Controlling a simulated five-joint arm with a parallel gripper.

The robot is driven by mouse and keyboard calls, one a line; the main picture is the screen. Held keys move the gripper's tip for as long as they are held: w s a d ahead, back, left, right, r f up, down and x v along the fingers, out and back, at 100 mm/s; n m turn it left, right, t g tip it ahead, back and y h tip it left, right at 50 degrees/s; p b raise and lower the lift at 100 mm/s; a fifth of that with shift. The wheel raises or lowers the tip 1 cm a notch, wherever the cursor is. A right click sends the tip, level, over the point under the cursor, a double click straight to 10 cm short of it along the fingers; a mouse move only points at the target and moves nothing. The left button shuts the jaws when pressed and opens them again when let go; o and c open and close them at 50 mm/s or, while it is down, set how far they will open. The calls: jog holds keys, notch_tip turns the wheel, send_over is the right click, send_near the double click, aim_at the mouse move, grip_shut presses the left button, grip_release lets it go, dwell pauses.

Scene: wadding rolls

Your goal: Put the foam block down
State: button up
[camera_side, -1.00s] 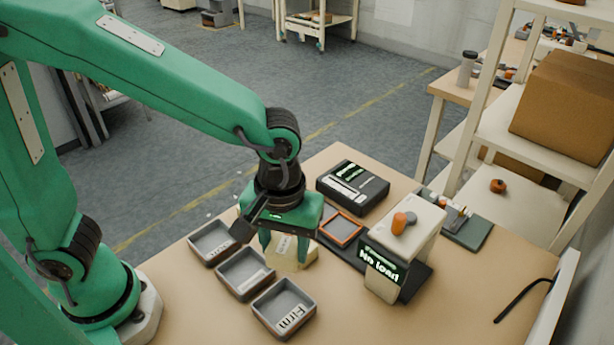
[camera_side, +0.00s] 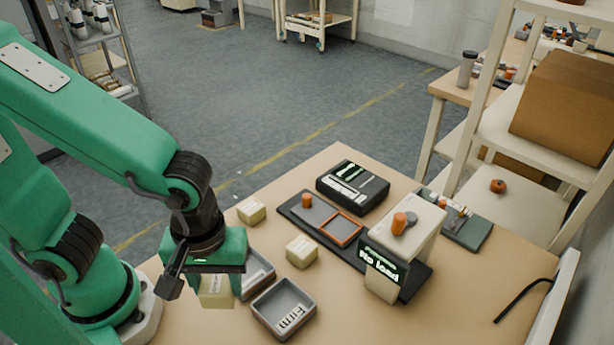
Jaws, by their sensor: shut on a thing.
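My gripper (camera_side: 217,280) is at the lower left of the side view, shut on a pale cream foam block (camera_side: 215,295). The block hangs between the fingers and appears to be over the row of grey trays; its height above them is hard to tell. The tray labelled "Firm" (camera_side: 262,320) is empty. A second grey tray (camera_side: 269,282) shows partly to the right of the gripper. The third tray is hidden behind my gripper and the held block.
Two other cream blocks (camera_side: 302,253) (camera_side: 251,211) stand on the table. Right of them are a dark bed with an orange frame (camera_side: 345,230), a tester reading "No load" (camera_side: 382,267) and a black box (camera_side: 352,186). The right front table is mostly clear.

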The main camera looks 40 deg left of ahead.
send_over(247, 276)
notch_tip(247, 276, down, 7)
jog(key=shift+r, duration=0.1)
dwell(0.4)
jog(key=shift+f, duration=2)
jog(key=shift+f, duration=0.1)
jog(key=o, duration=0.6)
jog(key=shift+o, duration=0.2)
notch_tip(247, 276, up, 12)
jog(key=shift+a, duration=0.1)
